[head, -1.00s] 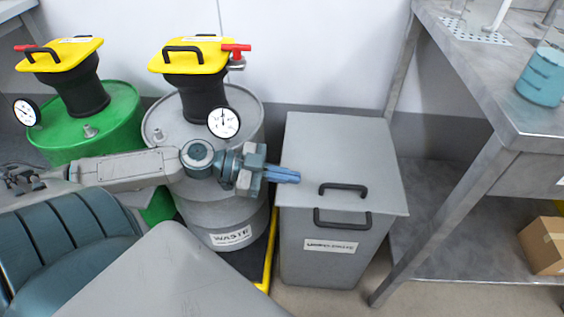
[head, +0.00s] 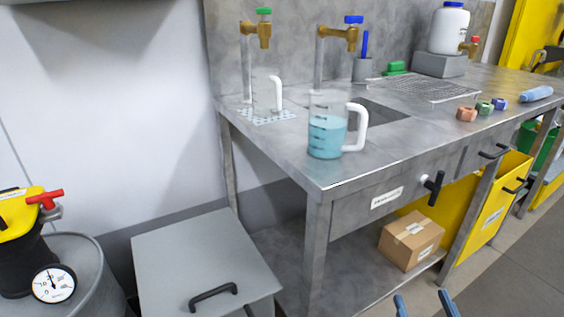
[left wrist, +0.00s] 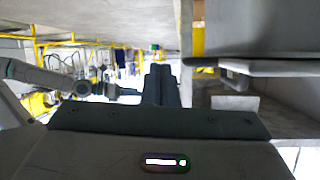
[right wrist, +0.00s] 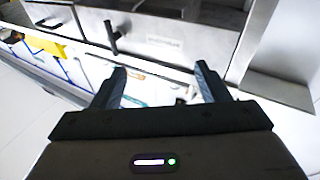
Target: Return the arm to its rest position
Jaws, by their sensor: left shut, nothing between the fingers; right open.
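My right gripper (head: 424,304) shows at the bottom edge of the head view, only its two blue fingertips in sight. They stand apart with nothing between them, in front of the bench and its lower shelf. In the right wrist view the same gripper (right wrist: 160,70) is open and empty, with the bench front beyond it. My left gripper is outside the head view. In the left wrist view its fingers (left wrist: 160,78) are together with nothing held, in open space beside a large grey surface (left wrist: 260,28).
A metal bench (head: 330,180) carries a jug of blue liquid (head: 327,138) near its front corner. A cardboard box (head: 411,241) sits on the lower shelf. A grey lidded bin (head: 200,255) and a grey drum (head: 85,258) stand at left. Floor shows at lower right.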

